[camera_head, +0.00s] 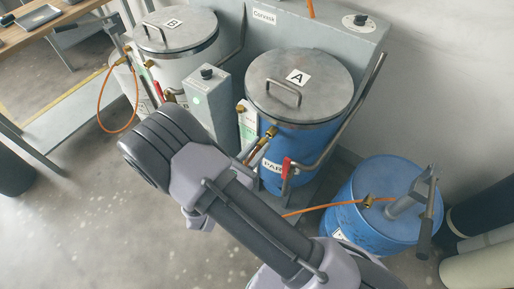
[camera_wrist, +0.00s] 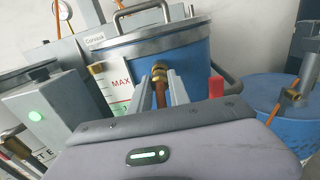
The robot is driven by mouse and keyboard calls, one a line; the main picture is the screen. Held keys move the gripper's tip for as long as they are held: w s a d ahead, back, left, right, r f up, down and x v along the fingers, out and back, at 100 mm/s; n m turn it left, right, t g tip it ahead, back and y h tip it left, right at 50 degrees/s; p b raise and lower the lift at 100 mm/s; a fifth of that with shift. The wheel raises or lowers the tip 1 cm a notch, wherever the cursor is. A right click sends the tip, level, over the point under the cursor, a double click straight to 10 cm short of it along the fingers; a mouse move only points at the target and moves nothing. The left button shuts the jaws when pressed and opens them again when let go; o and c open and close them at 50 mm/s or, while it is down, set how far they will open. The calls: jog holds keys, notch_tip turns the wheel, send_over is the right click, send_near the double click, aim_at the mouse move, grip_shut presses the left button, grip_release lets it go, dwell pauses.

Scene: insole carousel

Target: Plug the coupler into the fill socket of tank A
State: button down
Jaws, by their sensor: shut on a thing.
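Tank A (camera_head: 322,98) is blue with a steel lid marked A. It also shows in the wrist view (camera_wrist: 190,50). My gripper (camera_head: 256,150) is at its front left side, with its fingers pointing at the tank wall. In the wrist view my gripper (camera_wrist: 160,84) is shut on the brass coupler (camera_wrist: 159,76), whose orange-brown hose (camera_wrist: 160,97) runs back between the fingers. The coupler is in line with a brass fitting, apparently the fill socket (camera_head: 271,131), on the tank wall. They look close or touching; I cannot tell whether they are joined.
A red valve handle (camera_head: 286,167) is just right of my gripper. A grey control box (camera_head: 208,95) stands to the left, beside tank B (camera_head: 178,48). A blue drum (camera_head: 375,222) with a hand pump stands at right. A steel rail (camera_head: 345,115) curves around tank A.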

jog(key=shift+x, duration=0.8)
jog(key=c, duration=1.1)
grip_release()
jog(key=shift+w+d, duration=0.1)
jog(key=shift+c, duration=0.2)
jog(key=p+v, duration=0.3)
jog(key=v, duration=1.4)
jog(key=shift+p, duration=0.4)
